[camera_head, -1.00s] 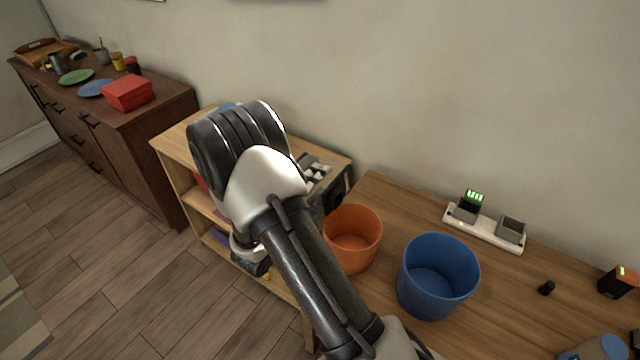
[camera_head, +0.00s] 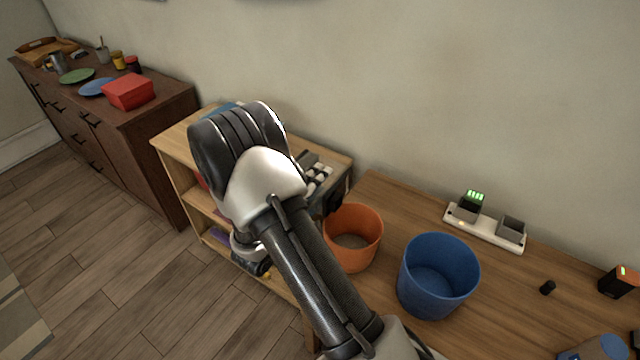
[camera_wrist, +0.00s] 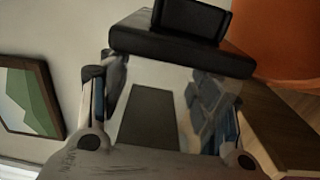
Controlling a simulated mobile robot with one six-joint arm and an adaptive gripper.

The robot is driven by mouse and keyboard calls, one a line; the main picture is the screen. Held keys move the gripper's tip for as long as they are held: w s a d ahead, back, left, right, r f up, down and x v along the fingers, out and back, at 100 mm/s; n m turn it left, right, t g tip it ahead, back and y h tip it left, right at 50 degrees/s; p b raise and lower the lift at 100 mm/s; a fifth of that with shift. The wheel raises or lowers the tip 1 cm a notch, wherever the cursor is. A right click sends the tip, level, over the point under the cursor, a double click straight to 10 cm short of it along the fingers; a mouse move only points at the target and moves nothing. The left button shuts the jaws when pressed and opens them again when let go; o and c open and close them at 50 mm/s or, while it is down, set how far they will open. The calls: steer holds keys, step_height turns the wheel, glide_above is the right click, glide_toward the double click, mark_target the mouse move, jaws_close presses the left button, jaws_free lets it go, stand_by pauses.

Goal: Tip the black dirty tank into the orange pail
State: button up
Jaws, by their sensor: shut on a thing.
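The black tank (camera_wrist: 180,45) is held between the fingers of my gripper (camera_wrist: 165,100) in the wrist view. Its black end points away from the gripper, and its body looks greyish and partly see-through. In the head view a dark end of the tank (camera_head: 338,194) shows beside the upper left rim of the orange pail (camera_head: 366,232), at a tilt. Most of my gripper is hidden behind my arm there. The pail stands upright, and a grey-brown patch like dirty liquid covers its bottom. The pail also shows close at the right of the wrist view (camera_wrist: 285,40).
A blue bucket (camera_head: 438,276) stands right of the pail on the wooden table. A white charger strip (camera_head: 484,227) lies behind it. A low shelf (camera_head: 175,150) is left of the table. A dark sideboard (camera_head: 165,125) with a red box (camera_head: 128,92) stands further left.

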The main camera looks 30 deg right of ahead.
steer(key=shift+r+m, duration=0.15)
steer(key=shift+m, duration=0.25)
steer(key=shift+r, duration=0.1)
stand_by(0.3)
steer(key=shift+r+m, duration=0.15)
steer(key=shift+m, duration=0.25)
steer(key=shift+r, duration=0.1)
steer(key=shift+r+m, duration=0.15)
steer(key=shift+m, duration=0.25)
